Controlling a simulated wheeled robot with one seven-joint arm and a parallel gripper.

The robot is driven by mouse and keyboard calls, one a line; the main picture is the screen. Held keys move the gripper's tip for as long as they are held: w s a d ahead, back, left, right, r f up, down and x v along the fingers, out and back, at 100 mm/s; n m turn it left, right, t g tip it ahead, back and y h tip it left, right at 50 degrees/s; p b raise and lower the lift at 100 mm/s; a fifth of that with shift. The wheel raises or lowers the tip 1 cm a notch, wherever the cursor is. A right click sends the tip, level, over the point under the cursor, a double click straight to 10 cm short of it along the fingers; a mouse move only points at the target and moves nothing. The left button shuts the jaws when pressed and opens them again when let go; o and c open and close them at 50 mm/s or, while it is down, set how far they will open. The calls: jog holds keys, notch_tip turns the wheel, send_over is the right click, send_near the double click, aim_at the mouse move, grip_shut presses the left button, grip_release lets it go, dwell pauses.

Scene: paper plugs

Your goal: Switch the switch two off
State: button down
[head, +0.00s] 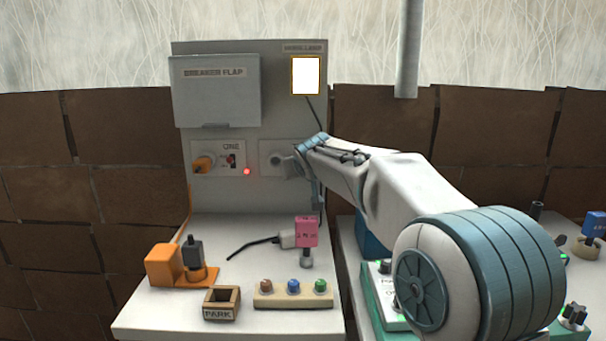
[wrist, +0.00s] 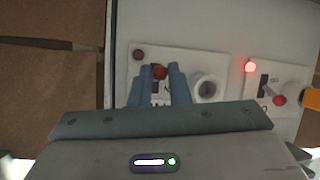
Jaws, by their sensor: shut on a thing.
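Switch two's plate (head: 266,150) is on the grey panel, right of switch one's plate (head: 207,170); my gripper (head: 292,166) covers its right part in the head view. In the wrist view, switch two's red-tipped lever (wrist: 160,72) sits between the two blue fingers of my gripper (wrist: 160,78), which is shut on it. The plate (wrist: 190,61) also shows a round empty socket (wrist: 208,89) and a dark small lamp (wrist: 138,55). The lever's on or off position cannot be told.
An orange plug (head: 204,163) is in switch one's plate, with a lit red lamp (head: 247,171). The work lamp (head: 305,75) glows white. Below stand an orange block (head: 163,266), a PARK box (head: 221,313), a pink plug (head: 306,232) and a button strip (head: 293,300).

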dwell(0.3)
jog(key=c, duration=1.4)
grip_release()
jog(key=shift+s, duration=0.1)
jog(key=p+v, duration=0.1)
jog(key=v, duration=1.2)
jog(key=shift+s, duration=0.35)
